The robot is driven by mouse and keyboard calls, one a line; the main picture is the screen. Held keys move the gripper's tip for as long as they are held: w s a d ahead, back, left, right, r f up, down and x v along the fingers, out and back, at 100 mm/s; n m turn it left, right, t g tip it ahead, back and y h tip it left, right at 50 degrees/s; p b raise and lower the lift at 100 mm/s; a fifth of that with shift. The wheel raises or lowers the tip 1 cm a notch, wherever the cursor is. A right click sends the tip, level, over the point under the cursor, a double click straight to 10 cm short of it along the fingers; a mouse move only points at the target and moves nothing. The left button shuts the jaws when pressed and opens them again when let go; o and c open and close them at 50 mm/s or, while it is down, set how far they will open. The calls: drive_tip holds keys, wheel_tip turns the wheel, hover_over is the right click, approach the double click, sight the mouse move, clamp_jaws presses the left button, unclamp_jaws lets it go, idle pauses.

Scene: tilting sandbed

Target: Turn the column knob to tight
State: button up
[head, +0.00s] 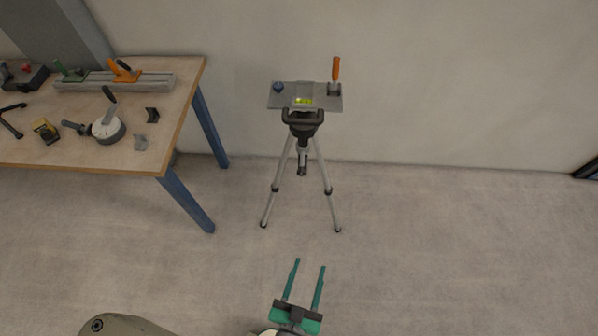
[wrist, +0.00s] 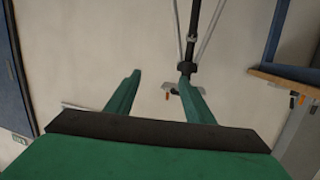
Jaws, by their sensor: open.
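A tripod (head: 305,130) with silver legs stands on the floor near the wall, bearing a flat grey plate (head: 325,100). The plate carries a small blue knob (head: 278,87), a yellow-green bubble level (head: 303,101) and an upright orange-handled lever (head: 336,70). A dark head and a short centre column (head: 302,160) sit below it. I cannot make out the column knob or its setting. My green gripper (head: 310,264) is open and empty, well short of the tripod. In the wrist view the tripod (wrist: 191,45) appears upside down, partly behind the right finger of my gripper (wrist: 160,75).
A wooden workbench (head: 60,153) with blue legs stands at the left, holding several tools, including a round white-topped device (head: 108,129) and a long grey bar (head: 150,82). The floor (head: 430,240) between my gripper and the tripod, and to the right, is clear.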

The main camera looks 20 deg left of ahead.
drive_tip(key=w+a+f+n+y, duration=0.1)
drive_tip(key=w+a+f, duration=0.25)
drive_tip(key=w, duration=0.25)
drive_tip(key=w+a+f+y, duration=0.1)
drive_tip(key=w+a+f, duration=0.1)
drive_tip(key=w+f, duration=0.35)
drive_tip(key=n+t+y, duration=0.1)
drive_tip(key=n+y, duration=0.1)
approach(301, 174)
drive_tip(key=x, duration=1)
drive_tip(key=shift+w+a+r, duration=0.1)
drive_tip(key=shift+w, duration=0.3)
drive_tip(key=c, duration=1)
